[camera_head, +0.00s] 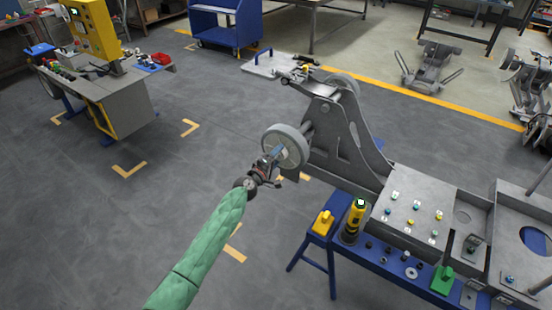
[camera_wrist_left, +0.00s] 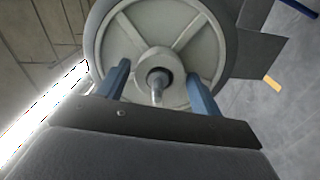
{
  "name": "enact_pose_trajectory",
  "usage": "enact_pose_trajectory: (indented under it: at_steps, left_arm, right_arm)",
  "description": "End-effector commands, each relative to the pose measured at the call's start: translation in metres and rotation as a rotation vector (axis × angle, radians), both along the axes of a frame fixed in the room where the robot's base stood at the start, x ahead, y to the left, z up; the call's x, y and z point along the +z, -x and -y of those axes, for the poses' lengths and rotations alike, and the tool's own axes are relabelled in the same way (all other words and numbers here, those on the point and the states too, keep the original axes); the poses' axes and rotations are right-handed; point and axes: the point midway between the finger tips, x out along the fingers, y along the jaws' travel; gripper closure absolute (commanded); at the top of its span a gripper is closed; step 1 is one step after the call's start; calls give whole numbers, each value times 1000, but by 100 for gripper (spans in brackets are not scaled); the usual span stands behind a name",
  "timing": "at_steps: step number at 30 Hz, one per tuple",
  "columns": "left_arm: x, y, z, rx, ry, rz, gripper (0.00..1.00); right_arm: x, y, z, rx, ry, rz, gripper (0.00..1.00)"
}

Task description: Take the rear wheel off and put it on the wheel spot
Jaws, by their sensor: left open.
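A grey spoked wheel (camera_head: 287,146) sits on the near side of the grey chassis (camera_head: 333,140), on its axle. My left gripper (camera_head: 276,154) is right in front of this wheel, its jaws towards the hub. In the left wrist view the wheel (camera_wrist_left: 146,28) fills the upper middle. The open blue fingers of my left gripper (camera_wrist_left: 158,82) stand on either side of the hub (camera_wrist_left: 160,70), with a gap to it on both sides. Contact with the wheel cannot be told. A second wheel (camera_head: 345,82) is on the chassis's far side. My right gripper is not in view.
A blue-framed bench (camera_head: 385,266) at the lower right bears a grey panel with small coloured parts (camera_head: 413,215). A plate with round recesses (camera_head: 516,238) lies right of it. A yellow-topped tool (camera_head: 354,218) stands on the bench. Floor left of my arm is clear.

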Motion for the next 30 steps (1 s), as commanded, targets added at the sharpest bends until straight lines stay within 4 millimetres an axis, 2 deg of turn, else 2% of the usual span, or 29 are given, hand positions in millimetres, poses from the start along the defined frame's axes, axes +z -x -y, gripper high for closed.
enact_pose_trajectory:
  at_steps: [1, 8, 9, 14, 17, 30]
  left_arm:
    - [0, 0, 0, 0, 0, 0, 38]
    - [0, 0, 0, 0, 0, 0, 84]
    - [2, 0, 0, 0, 1, 3, 54]
    - [2, 0, 0, 0, 1, 3, 84]
    - [2, 0, 0, 1, 0, 2, 84]
    - [1, 11, -9, 1, -1, 2, 84]
  right_arm:
    - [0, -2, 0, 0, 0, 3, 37]
    - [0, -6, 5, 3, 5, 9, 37]
    - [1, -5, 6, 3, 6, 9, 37]
    - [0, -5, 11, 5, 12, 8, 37]
    - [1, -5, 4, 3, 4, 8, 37]
    - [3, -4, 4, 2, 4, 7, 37]
